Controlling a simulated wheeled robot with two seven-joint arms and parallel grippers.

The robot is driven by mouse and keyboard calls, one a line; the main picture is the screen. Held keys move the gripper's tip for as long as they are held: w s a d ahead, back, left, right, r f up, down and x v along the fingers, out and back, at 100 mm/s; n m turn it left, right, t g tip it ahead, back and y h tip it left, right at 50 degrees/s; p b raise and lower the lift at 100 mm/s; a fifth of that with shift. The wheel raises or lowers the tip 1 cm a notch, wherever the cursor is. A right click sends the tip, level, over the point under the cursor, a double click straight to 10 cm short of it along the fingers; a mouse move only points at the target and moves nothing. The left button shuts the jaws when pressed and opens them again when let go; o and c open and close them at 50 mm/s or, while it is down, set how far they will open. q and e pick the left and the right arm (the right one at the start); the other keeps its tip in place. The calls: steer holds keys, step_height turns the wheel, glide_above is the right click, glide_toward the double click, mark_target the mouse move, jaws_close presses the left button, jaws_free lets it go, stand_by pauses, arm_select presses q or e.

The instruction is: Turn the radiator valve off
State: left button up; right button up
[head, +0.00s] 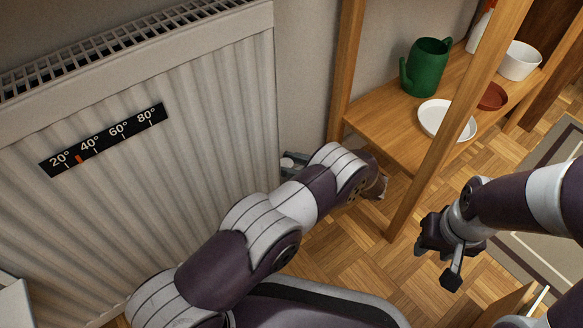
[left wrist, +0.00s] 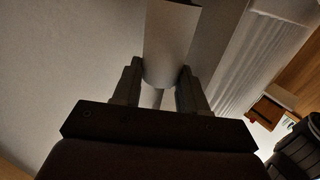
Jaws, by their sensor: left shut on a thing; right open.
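The white radiator (head: 200,150) fills the left of the head view. The radiator valve (head: 287,162) shows as a small pale knob at its lower right side, partly hidden by my left arm and gripper. My left gripper (head: 294,163) is at the valve, mostly hidden behind the arm. In the left wrist view the pale cylindrical valve knob (left wrist: 168,45) sits between the two fingers of my left gripper (left wrist: 160,88), which is shut on it. My right gripper (head: 442,255) is open and empty above the floor at the right.
A black temperature strip (head: 104,138) with a red mark between 20° and 40° is on the radiator. A wooden shelf (head: 385,130) stands to the right, holding a green watering can (head: 427,66), a white plate (head: 445,117) and a white bowl (head: 518,62). Parquet floor lies below.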

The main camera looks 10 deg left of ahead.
arm_select(q)
steer(key=o, duration=0.8)
